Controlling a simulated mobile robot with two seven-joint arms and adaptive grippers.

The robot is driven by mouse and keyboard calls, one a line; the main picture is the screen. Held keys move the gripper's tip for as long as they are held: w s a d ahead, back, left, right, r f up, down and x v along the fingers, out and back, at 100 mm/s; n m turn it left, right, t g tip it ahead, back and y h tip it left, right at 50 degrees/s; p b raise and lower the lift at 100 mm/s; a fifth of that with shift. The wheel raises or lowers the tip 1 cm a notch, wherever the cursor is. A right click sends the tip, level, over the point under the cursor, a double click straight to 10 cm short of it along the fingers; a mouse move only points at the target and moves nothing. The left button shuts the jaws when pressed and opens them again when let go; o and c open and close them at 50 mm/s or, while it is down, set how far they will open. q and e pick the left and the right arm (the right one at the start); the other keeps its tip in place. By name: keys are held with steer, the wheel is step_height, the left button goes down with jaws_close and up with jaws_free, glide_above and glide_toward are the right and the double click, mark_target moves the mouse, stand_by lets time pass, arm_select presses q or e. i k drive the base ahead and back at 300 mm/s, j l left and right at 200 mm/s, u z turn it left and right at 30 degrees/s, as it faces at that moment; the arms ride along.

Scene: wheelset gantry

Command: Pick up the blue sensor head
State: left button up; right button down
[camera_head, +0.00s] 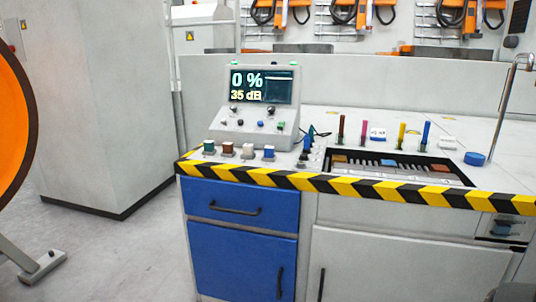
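A row of small blocks with coloured tops stands along the front left of the bench, below the display. The rightmost block has a blue top and a pale base and looks like the blue sensor head (269,152). To its left stand a white one (248,151), a brown one (228,148) and a green one (209,147). All are upright on the bench, and nothing touches the blue one. Neither of my grippers can be made out in the head view.
A display console (262,85) reads "0 %" and "35 dB". Coloured upright sticks, a recessed tray (455,181) and a round blue object (475,158) are to the right. A yellow-black striped edge (340,184) runs along the front.

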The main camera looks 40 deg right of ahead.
mark_target(269, 151)
steer(key=z, duration=1.25)
